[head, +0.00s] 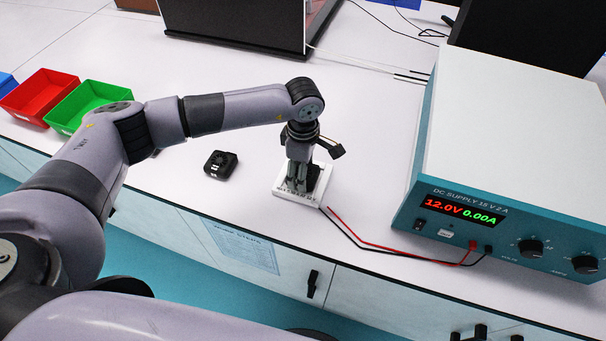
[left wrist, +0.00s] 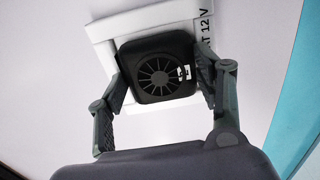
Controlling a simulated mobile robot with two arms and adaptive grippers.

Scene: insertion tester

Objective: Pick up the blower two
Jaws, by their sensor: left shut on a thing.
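A black square blower (left wrist: 152,88) with a round slotted grille sits at the white test fixture (left wrist: 103,32), between the two fingers of my left gripper (left wrist: 158,65). The fingers are shut on its sides. In the head view my left gripper (head: 299,183) points down over the white fixture (head: 283,193) and mostly hides this blower. Whether the blower is still seated or slightly lifted cannot be told. A second black blower (head: 221,164) lies loose on the white bench to the left. No numbers are readable on either blower. My right gripper is not in view.
A power supply (head: 470,215) reading 12.0V and 0.00A stands at the right, with red and black leads running toward the fixture. A red bin (head: 40,93) and a green bin (head: 72,117) stand at the left. The bench's front edge is close to the fixture.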

